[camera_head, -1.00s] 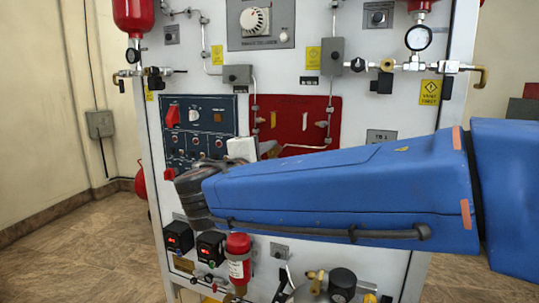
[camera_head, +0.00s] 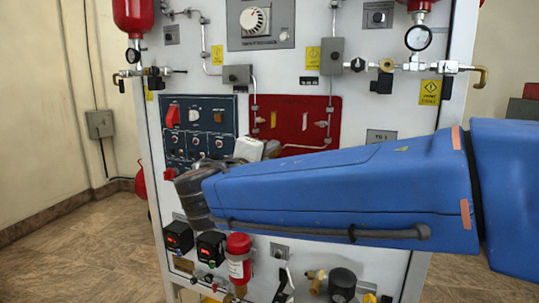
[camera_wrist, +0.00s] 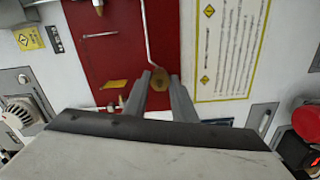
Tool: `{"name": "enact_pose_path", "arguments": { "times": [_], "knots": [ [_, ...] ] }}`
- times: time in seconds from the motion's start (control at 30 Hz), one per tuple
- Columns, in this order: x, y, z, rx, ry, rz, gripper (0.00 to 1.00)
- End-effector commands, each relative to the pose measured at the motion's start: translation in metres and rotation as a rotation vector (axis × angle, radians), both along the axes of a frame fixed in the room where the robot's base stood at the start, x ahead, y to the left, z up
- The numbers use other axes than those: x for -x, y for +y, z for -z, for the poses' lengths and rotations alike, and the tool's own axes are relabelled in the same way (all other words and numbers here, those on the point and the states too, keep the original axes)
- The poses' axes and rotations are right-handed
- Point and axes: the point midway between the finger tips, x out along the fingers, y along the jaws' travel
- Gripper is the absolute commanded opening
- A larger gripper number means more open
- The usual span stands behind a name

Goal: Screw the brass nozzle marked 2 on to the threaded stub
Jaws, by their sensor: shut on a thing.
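My gripper (camera_wrist: 159,80) is shut on a small brass piece, taken as the brass nozzle (camera_wrist: 158,77), which shows between its two grey fingertips in the wrist view. No number is readable on it. In the head view my gripper (camera_head: 270,149) is in front of the red panel's lower left part, largely behind my blue arm. A thin metal pipe (camera_wrist: 146,35) runs down the red panel to just by the nozzle in the wrist view. I cannot make out the threaded stub, nor whether the nozzle touches it.
The red panel (camera_head: 293,105) carries thin pipes and small brass fittings. A blue switch panel (camera_head: 225,115) is at its left. Below my arm are a red cylinder (camera_head: 239,258) and a black knob (camera_head: 342,280). A paper notice (camera_wrist: 229,45) is beside the red panel.

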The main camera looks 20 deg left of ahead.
Motion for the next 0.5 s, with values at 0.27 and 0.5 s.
{"name": "enact_pose_path", "arguments": {
  "times": [0.27,0.5],
  "knots": [
    [-0.0001,-0.0005,0.0033,-0.049,0.001,0.002,0.01],
    [-0.0001,-0.0003,0.0034,-0.096,-0.003,0.002,0.01]
  ]
}}
